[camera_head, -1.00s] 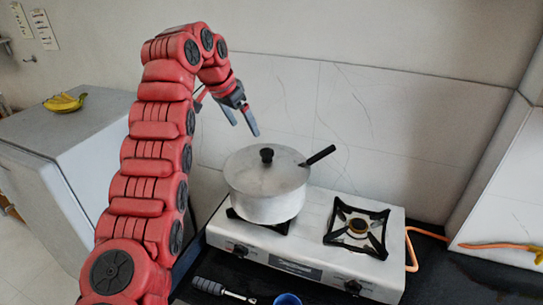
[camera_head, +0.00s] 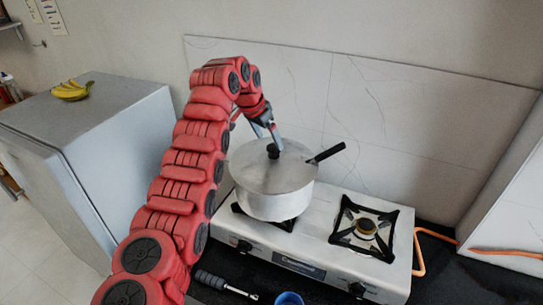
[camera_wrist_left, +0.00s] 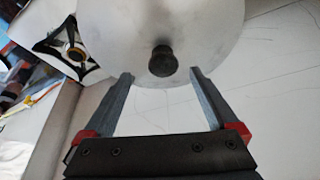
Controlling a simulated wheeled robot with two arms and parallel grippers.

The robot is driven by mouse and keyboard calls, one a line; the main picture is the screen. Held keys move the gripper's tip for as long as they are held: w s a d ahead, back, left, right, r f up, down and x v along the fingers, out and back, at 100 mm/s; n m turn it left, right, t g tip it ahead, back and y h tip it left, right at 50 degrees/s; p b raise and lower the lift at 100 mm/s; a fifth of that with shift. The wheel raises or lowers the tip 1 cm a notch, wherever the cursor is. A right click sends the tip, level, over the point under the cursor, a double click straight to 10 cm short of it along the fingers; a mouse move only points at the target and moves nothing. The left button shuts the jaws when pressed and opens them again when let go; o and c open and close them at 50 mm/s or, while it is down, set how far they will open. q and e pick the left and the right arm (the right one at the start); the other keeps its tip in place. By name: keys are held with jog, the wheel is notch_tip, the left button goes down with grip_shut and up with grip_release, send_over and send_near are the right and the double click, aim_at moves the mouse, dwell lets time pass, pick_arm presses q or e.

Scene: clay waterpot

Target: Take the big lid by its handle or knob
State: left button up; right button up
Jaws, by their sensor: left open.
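The big lid (camera_head: 258,170) is a pale grey disc lying on the silver pot (camera_head: 275,203), which stands on the left burner of the stove. Its black knob (camera_head: 273,151) stands up at the lid's middle. My left gripper (camera_head: 275,138) is at the knob, just behind it in the head view. In the left wrist view, the open fingers of my left gripper (camera_wrist_left: 160,76) point at the lid (camera_wrist_left: 205,30), with the knob (camera_wrist_left: 162,60) centred just beyond the fingertips. Nothing is between the fingers. My right gripper is not in view.
The pot's black handle (camera_head: 327,153) points up to the right. The right burner (camera_head: 365,227) is bare. A wall stands close behind the stove. A dark-handled tool (camera_head: 212,280) and a blue cup (camera_head: 289,298) lie in front. Bananas (camera_head: 72,91) rest on the cabinet at left.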

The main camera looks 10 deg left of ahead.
aim_at(273, 147)
pick_arm(q)
jog(key=shift+d+f, duration=0.1)
jog(key=shift+f, duration=0.15)
jog(key=p+x, duration=0.4)
jog(key=shift+w+p, duration=0.35)
jog(key=shift+p, duration=0.05)
jog(key=shift+w+f, duration=0.15)
jog(key=shift+f, duration=0.4)
jog(key=shift+c, duration=0.3)
grip_shut()
